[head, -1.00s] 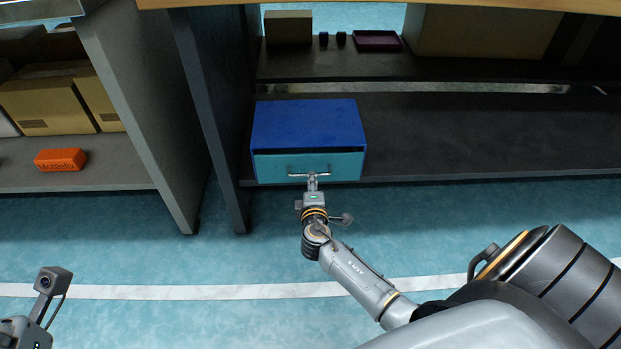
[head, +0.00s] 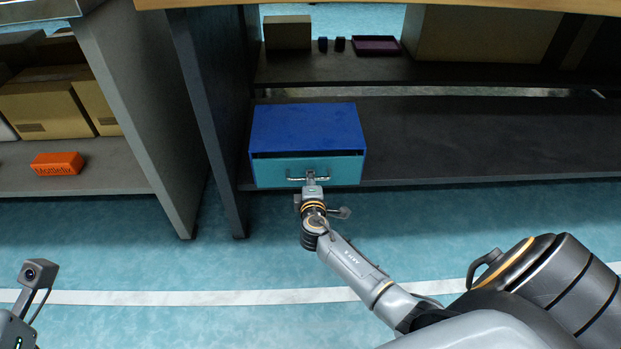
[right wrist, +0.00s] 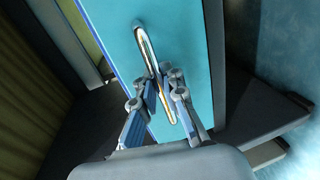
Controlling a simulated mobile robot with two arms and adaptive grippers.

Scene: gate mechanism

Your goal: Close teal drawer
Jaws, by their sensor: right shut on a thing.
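The teal drawer (head: 335,171) sits in a blue cabinet (head: 305,125) on the lower shelf. A thin dark gap shows above its front; I cannot tell how far it stands out. Its metal handle (head: 295,178) runs across the front. My right gripper (head: 310,178) is at the front, shut on the handle. In the right wrist view, the gripper (right wrist: 170,95) has its fingers on either side of the lower part of the handle (right wrist: 147,48), in front of the teal face (right wrist: 185,55). Only part of my left arm shows at lower left; its fingers are out of view.
The shelf (head: 470,140) is bare right of the cabinet. A grey upright (head: 205,120) stands close on its left. The floor in front is clear.

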